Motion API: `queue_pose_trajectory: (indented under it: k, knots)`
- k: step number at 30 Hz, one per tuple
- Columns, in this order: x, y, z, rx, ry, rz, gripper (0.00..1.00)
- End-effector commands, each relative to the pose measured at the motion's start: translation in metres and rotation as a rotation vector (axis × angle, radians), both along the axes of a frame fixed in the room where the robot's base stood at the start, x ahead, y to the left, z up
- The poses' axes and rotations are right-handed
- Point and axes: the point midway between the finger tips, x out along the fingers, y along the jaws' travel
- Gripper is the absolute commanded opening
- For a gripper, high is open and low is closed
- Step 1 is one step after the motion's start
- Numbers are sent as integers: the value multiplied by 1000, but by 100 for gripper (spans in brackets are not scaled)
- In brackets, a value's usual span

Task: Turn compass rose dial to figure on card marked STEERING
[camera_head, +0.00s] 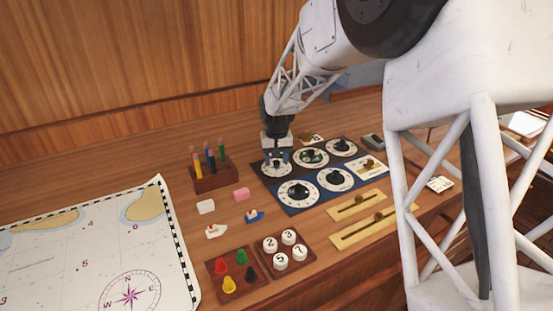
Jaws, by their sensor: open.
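A dark blue panel (317,203) on the desk carries several round white dials with black knobs. My gripper (277,160) points down at the upper-left dial (267,173), its open fingers at or just above the knob, partly hiding the dial; contact cannot be told. The upper-middle dial (311,157) has a darker, greenish patterned centre; which dial is the compass rose is too small to be sure. White cards lie behind the panel (318,138), on its right side (369,163) and farther right (440,184); no STEERING marking is legible.
Left of the panel are a wooden rack of coloured pegs (213,174), small blocks and toy boats. In front are trays of pawns (236,274) and number discs (280,255), and brass sliders (365,222). A chart (90,250) covers the left. My arm blocks the right.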

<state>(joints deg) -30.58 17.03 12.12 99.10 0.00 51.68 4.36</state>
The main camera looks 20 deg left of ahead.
Motion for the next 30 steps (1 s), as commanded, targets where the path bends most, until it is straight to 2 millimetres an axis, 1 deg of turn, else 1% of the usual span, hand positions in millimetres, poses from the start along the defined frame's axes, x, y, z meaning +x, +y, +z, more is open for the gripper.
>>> queue_pose_trajectory:
  k: [5, 8, 14, 21, 24, 30]
  knots:
    - [0, 0, 2, 0, 0, 0, 51]
    - [0, 0, 6, 0, 0, 0, 51]
    - [0, 0, 25, 0, -1, 0, 51]
    - [0, 0, 57, 1, -2, 0, 51]
    - [0, 0, 67, 0, -1, 0, 51]
    - [0, 0, 77, 0, 0, 0, 51]
